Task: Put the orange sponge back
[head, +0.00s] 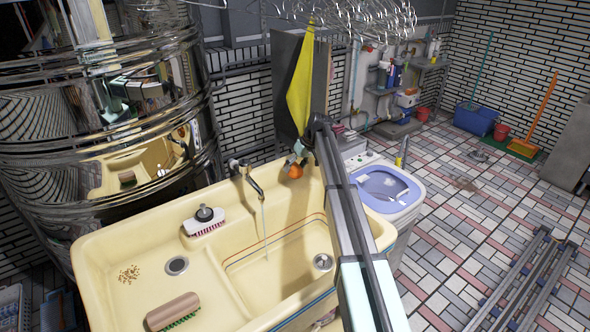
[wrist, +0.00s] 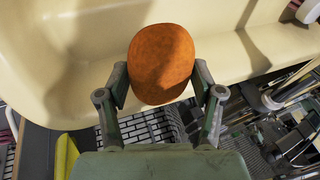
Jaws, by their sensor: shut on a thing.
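The orange sponge (wrist: 161,62) is a rounded block held between the two fingers of my gripper (wrist: 163,88) in the wrist view. In the head view the sponge (head: 295,171) shows as a small orange spot at the end of my arm, with my gripper (head: 299,158) just above it. It is over the back right part of the cream sink (head: 118,236), near the rim. My arm hides part of the sink's right side. Whether the sponge touches the sink is hard to tell.
A faucet (head: 247,178) runs water into the right basin. A white brush (head: 204,222) sits on the back ledge and a wooden brush (head: 173,311) lies in the left basin. A yellow cloth (head: 300,90) hangs behind my gripper. A washing machine (head: 385,187) stands at the right.

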